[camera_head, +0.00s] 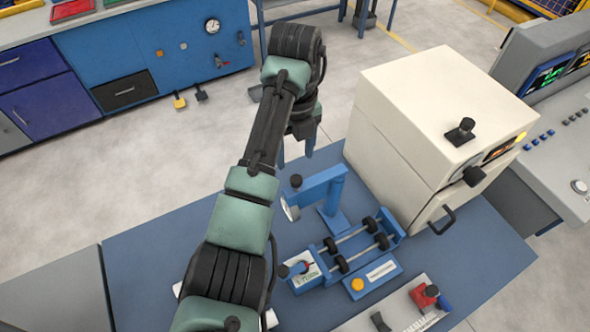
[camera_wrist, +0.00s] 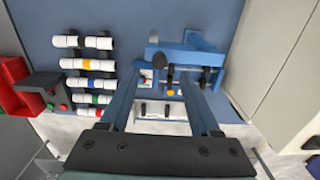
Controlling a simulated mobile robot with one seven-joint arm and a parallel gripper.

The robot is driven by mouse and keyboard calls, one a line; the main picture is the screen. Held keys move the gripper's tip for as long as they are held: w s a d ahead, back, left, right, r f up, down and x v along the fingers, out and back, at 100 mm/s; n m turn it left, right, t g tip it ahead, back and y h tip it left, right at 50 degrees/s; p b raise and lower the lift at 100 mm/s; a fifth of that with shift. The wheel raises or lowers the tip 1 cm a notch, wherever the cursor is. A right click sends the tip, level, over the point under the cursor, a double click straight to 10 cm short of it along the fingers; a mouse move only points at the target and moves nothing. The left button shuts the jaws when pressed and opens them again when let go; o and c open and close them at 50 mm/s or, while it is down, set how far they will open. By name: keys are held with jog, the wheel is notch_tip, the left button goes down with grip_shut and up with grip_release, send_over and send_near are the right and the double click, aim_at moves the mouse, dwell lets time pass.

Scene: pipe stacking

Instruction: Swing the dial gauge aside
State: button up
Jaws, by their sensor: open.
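The dial gauge (camera_head: 290,208) hangs at the left end of a blue swing arm (camera_head: 315,184) on a blue post. Its face is turned away to the lower left, and a black knob sits on top. The arm sits over the left side of the roller fixture (camera_head: 345,257). My gripper (camera_head: 295,155) is open and empty, above and behind the gauge arm, apart from it as far as I can tell. In the wrist view the blue swing arm (camera_wrist: 190,56) shows just beyond my open fingers (camera_wrist: 160,85).
A cream cabinet machine (camera_head: 430,130) with a handle stands close to the right of the post. Several white pipes with coloured bands (camera_wrist: 90,65) lie on a rack left in the wrist view, beside a red bin (camera_wrist: 12,85). The blue tabletop (camera_head: 150,245) has bare room at left.

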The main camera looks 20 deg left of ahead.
notch_tip(320, 180, up, 4)
jog(key=shift+r+p, duration=0.25)
jog(key=shift+p, duration=0.75)
jog(key=w+d+r+n+t+b, duration=0.2)
jog(key=w+d+r+n+t, duration=0.6)
jog(key=w+d+r+t, duration=0.5)
jog(key=s+d+r+n+t+h+b, duration=0.1)
jog(key=s+d+r+n+t, duration=0.2)
jog(key=r, duration=0.5)
jog(key=s+d+r+n+t+h+b, duration=0.15)
jog(key=r+n, duration=0.25)
jog(key=r, duration=0.4)
jog(key=s+r+n+t+y, duration=0.1)
jog(key=s+r+n+t, duration=0.4)
jog(key=s+r, duration=0.3)
jog(key=s+a+r+n+t+y, duration=0.1)
jog(key=s+r+n+t, duration=0.4)
jog(key=s, duration=0.6)
notch_tip(320, 180, up, 3)
jog(key=shift+s+f+n+b, duration=0.1)
jog(key=shift+s+n+b, duration=0.25)
jog(key=shift+n, duration=0.15)
jog(key=shift+y, duration=0.25)
jog(key=shift+c, duration=0.2)
